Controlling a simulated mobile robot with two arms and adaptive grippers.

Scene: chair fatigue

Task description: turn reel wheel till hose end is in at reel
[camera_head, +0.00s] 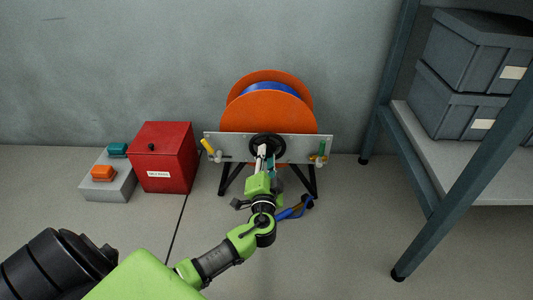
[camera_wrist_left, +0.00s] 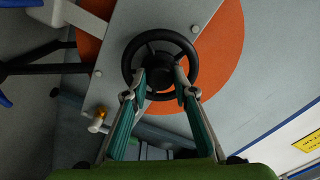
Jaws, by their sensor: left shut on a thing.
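The orange reel (camera_head: 268,108) stands near the wall on black legs, with blue hose (camera_head: 272,88) wound between its discs. A grey plate crosses its front and carries the black reel wheel (camera_head: 281,146). My left gripper (camera_head: 262,153) is at the wheel. In the left wrist view, its two teal-padded fingers (camera_wrist_left: 161,72) reach over the wheel (camera_wrist_left: 160,35) on either side of its hub and are shut on it. A blue hose length (camera_head: 291,212) shows low at the right of the reel, partly behind my arm. The right gripper is not in view.
A red box (camera_head: 164,158) and a grey box with teal and orange buttons (camera_head: 108,186) stand left of the reel. A shelf (camera_head: 455,165) with grey bins stands at the right.

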